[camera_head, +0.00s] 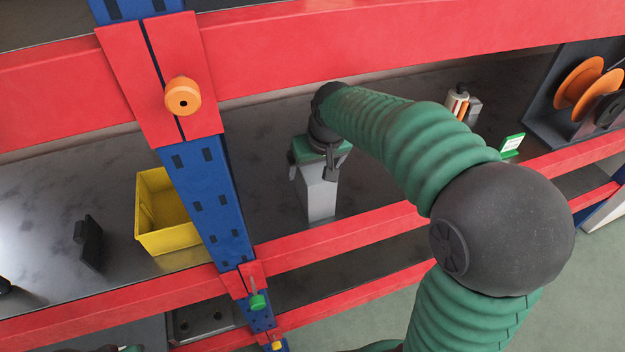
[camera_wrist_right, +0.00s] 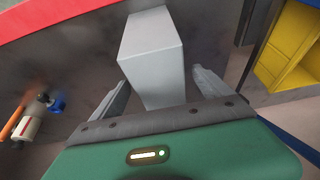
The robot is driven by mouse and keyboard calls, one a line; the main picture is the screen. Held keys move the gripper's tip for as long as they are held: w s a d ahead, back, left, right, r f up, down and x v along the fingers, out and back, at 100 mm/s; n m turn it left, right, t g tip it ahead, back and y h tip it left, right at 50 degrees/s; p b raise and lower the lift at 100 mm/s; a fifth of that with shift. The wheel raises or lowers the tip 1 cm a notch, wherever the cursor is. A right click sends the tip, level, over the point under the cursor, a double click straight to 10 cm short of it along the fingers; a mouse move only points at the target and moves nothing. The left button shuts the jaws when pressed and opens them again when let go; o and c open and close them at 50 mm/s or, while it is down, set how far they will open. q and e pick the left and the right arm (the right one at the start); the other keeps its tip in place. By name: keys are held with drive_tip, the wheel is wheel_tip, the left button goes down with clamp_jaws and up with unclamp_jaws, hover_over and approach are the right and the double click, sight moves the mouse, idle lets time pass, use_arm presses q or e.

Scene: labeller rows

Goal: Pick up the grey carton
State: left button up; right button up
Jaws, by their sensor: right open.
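The grey carton (camera_head: 319,198) stands upright on the dark shelf, right of the blue post. It also shows in the right wrist view (camera_wrist_right: 152,62) as a plain pale box. My right gripper (camera_head: 312,172) is at the carton from above, with its green body over the carton's upper part. In the right wrist view its two fingers (camera_wrist_right: 160,84) are apart, one on each side of the carton. I cannot tell whether either finger touches it. The gripper hides part of the carton's top in the head view.
A yellow bin (camera_head: 168,241) stands left of the blue post (camera_head: 207,190). Red beams run in front (camera_head: 345,231) and above (camera_head: 400,42). A black bracket (camera_head: 89,243) is at the left. Orange reels (camera_head: 578,83) and a green-framed sign (camera_head: 512,146) are at the right.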

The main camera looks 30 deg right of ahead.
drive_tip(key=x, duration=0.4)
drive_tip(key=shift+a+f, duration=0.1)
drive_tip(key=shift+f, duration=0.1)
drive_tip(key=shift+w+f, duration=0.25)
drive_tip(key=shift+d+f, duration=0.1)
drive_tip(key=shift+d, duration=0.2)
drive_tip(key=shift+s, duration=0.15)
drive_tip(key=shift+a+f, duration=0.15)
drive_tip(key=c, duration=0.4)
clamp_jaws()
